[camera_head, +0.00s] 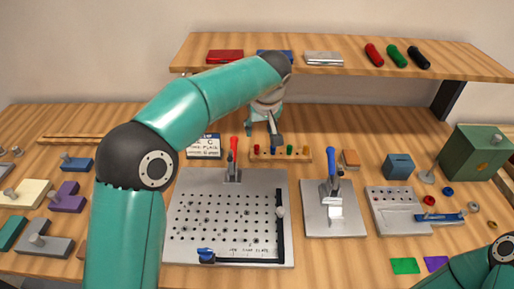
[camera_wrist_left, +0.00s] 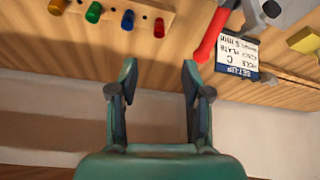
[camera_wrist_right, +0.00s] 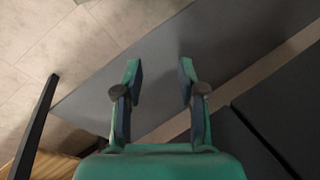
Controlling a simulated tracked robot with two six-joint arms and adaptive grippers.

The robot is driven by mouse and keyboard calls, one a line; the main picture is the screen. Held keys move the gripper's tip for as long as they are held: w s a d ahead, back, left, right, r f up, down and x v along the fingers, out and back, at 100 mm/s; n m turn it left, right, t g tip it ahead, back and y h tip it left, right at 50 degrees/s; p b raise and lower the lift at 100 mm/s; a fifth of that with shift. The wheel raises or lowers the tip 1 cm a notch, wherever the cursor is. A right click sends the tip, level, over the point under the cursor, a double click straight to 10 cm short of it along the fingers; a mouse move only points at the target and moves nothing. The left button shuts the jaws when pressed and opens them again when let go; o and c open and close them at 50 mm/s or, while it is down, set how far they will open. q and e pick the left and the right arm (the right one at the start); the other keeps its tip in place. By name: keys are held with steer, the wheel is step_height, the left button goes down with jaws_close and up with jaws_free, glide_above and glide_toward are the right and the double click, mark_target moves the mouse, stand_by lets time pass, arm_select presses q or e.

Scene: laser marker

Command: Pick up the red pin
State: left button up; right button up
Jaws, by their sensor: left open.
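A wooden pin block (camera_head: 282,158) stands on the table behind the metal plates and holds a row of coloured pins. The red pin (camera_wrist_left: 158,27) stands in the block at the end of the row, beside the blue pin (camera_wrist_left: 127,20), green pin (camera_wrist_left: 93,12) and yellow pin (camera_wrist_left: 57,6). My left gripper (camera_wrist_left: 159,75) is open and empty, with the red pin ahead of the gap between its fingers and apart from them. In the head view the left gripper (camera_head: 275,138) hangs close above and behind the block. My right gripper (camera_wrist_right: 158,75) is open and empty, away from the pins.
A red-handled clamp (camera_head: 233,155) on the perforated plate (camera_head: 185,225) and a label card (camera_head: 203,147) stand left of the block. A blue-handled clamp (camera_head: 331,165) stands to its right. A shelf (camera_head: 340,68) overhangs the back, close to my left arm.

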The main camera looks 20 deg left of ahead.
arm_select(q)
glide_above(257, 146)
steer(key=s, duration=0.2)
steer(key=f, duration=0.3)
steer(key=d+f, duration=0.1)
steer(key=f, duration=0.1)
steer(key=shift+w+f, duration=0.15)
steer(key=shift+f, duration=0.1)
steer(key=shift+p+x, duration=0.85)
steer(key=shift+x, duration=1.75)
jaws_close()
